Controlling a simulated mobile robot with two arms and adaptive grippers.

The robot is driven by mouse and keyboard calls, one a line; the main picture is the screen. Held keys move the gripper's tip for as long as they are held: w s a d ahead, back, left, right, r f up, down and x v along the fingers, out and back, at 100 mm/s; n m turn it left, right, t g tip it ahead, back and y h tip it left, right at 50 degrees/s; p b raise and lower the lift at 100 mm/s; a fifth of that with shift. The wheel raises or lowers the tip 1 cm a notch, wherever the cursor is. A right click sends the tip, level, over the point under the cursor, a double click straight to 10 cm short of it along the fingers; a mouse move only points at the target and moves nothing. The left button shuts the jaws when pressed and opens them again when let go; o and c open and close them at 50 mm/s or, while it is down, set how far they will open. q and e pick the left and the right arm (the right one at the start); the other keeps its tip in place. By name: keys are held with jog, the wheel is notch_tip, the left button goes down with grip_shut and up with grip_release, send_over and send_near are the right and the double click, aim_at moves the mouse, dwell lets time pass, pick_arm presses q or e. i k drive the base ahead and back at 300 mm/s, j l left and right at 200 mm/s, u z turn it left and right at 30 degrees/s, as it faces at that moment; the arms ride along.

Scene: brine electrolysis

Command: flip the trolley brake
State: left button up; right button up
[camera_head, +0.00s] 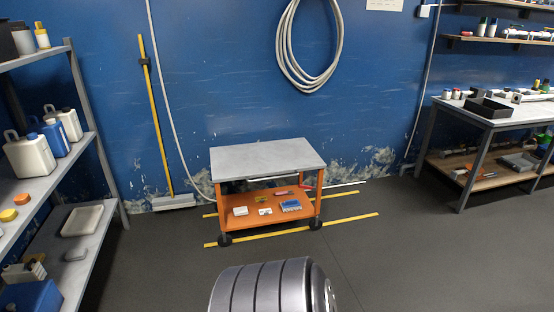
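The trolley (266,155) stands against the blue back wall, in the middle of the view. It has a grey top, an orange frame and an orange lower shelf (268,218) with several small items on it. Two dark front casters show on the floor, the left one (225,240) and the right one (315,224). A brake lever is too small to make out on either. The rear casters are not clear. Neither of my grippers is in view.
Yellow floor stripes (350,219) run under and beside the trolley. A shelf rack (87,147) with jugs stands at the left, a workbench (470,113) at the right. A yellow-handled broom (155,115) leans on the wall. The floor right of the trolley (420,250) is clear.

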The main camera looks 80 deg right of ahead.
aim_at(313, 188)
jog(key=l+z, duration=0.2)
jog(key=z, duration=0.25)
jog(key=l+z, duration=0.2)
jog(key=z, duration=0.25)
jog(key=l+z, duration=0.2)
jog(key=z, duration=0.2)
jog(key=i+l+z, duration=0.1)
jog(key=z, duration=0.35)
jog(key=i+l+z, duration=0.15)
jog(key=z, duration=0.3)
jog(key=i+l+z, duration=0.2)
jog(key=i, duration=0.25)
jog(key=i+l+z, duration=0.25)
jog(key=i, duration=0.25)
jog(key=i+l+z, duration=0.2)
jog(key=i, duration=0.25)
jog(key=l, duration=0.05)
